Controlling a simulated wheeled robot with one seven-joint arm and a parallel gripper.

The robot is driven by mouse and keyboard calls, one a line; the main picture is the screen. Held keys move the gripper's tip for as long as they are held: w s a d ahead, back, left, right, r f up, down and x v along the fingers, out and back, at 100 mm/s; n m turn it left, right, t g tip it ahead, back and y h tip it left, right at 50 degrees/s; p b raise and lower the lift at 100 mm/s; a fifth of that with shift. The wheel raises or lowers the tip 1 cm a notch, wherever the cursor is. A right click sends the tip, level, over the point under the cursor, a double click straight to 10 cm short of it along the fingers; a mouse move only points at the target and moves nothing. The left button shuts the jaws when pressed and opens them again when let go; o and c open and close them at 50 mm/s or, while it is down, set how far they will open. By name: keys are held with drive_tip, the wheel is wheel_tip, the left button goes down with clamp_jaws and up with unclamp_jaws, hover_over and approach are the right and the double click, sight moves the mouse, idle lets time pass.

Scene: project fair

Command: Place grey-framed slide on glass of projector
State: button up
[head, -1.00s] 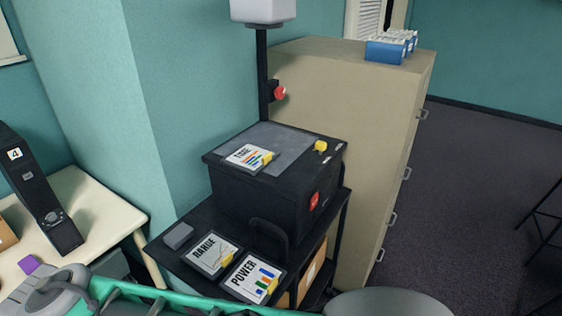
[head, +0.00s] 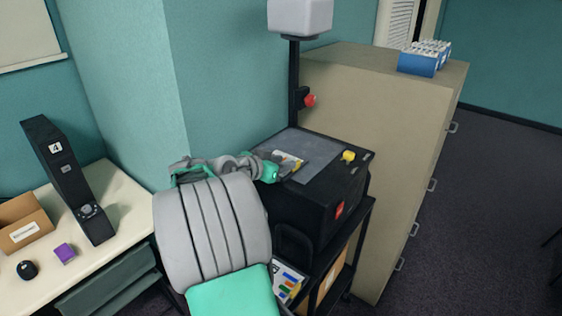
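The overhead projector is a black box (head: 312,205) with a grey glass top (head: 322,148) and a post carrying a pale head (head: 300,15). A slide (head: 286,158) with a light face and coloured marks lies on the left part of the glass, partly hidden by my gripper. My gripper (head: 286,172) is at this slide's near edge, low over the glass; its fingers are too small and covered to tell open or shut. Another slide (head: 290,280) with coloured bars lies on the cart shelf below, mostly hidden by my arm. I cannot tell either slide's frame colour.
A yellow piece (head: 348,156) sits on the projector's right edge, and a red knob (head: 310,100) on its post. A beige cabinet (head: 400,130) with a blue box (head: 425,58) stands behind. The left table (head: 125,205) holds a black device (head: 68,180) and small items.

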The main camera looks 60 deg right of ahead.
drive_tip(key=p+x, duration=0.1)
drive_tip(key=x, duration=0.1)
drive_tip(key=p+x, duration=0.1)
drive_tip(key=x, duration=0.4)
drive_tip(key=shift+a+f+p, duration=0.15)
drive_tip(key=shift+f+p, duration=0.2)
drive_tip(key=shift+p, duration=0.05)
drive_tip(key=shift+a, duration=0.1)
clamp_jaws()
idle(0.7)
